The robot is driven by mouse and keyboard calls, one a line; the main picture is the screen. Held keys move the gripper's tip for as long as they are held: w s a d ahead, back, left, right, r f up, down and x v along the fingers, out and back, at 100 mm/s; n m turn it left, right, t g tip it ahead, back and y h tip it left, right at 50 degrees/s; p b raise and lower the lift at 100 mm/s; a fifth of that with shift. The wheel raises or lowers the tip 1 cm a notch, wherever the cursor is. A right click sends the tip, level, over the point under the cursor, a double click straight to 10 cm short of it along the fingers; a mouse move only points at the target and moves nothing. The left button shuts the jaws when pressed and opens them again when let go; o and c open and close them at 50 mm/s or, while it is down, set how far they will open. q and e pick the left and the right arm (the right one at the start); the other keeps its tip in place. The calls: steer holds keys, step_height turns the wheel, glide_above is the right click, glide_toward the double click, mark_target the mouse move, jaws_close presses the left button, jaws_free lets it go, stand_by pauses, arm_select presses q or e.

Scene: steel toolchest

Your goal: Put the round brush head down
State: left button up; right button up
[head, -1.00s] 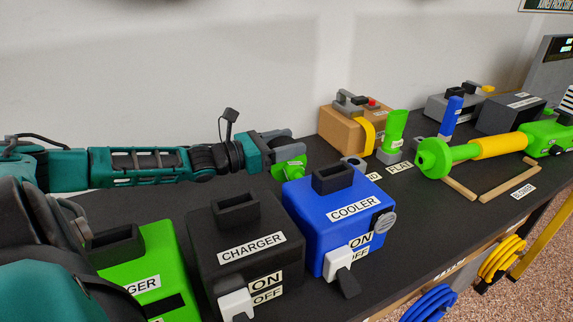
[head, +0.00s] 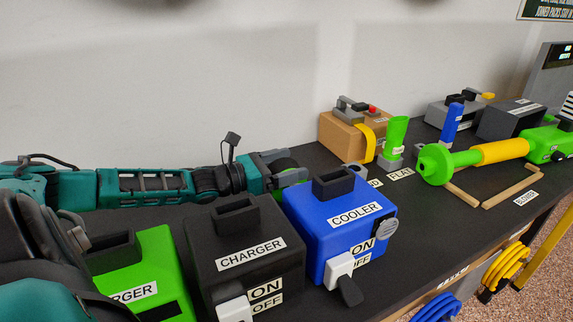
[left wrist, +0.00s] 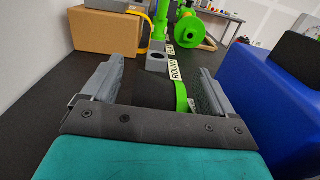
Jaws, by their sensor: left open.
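The round brush head, a dark round piece with a bright green rim, lies between the fingers of my left gripper (left wrist: 150,90). In the left wrist view its green rim (left wrist: 181,97) is near the right finger. In the head view my left gripper (head: 287,172) is low behind the blue cooler, partly covering the brush head (head: 284,155). The fingers are open, with one on each side of it. The ROUND label (left wrist: 174,68) and a grey holder (left wrist: 157,59) are just ahead. I cannot tell whether the brush head touches the bench. My right gripper is not in view.
The blue cooler box (head: 325,221) stands close in front of the gripper. The black charger box (head: 226,250) is left of it. A brown box (head: 343,138), a green flat nozzle (head: 395,135) and the green-yellow blower (head: 500,151) stand farther along the dark bench.

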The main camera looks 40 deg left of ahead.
arm_select(q)
steer(key=shift+r, duration=0.15)
steer(key=shift+s+a, duration=0.2)
steer(key=shift+s, duration=0.15)
steer(key=p+v, duration=0.6)
steer(key=v, duration=0.4)
steer(key=shift+d+r, duration=0.1)
steer(key=shift+s+a+p, duration=0.3)
steer(key=shift+s, duration=0.3)
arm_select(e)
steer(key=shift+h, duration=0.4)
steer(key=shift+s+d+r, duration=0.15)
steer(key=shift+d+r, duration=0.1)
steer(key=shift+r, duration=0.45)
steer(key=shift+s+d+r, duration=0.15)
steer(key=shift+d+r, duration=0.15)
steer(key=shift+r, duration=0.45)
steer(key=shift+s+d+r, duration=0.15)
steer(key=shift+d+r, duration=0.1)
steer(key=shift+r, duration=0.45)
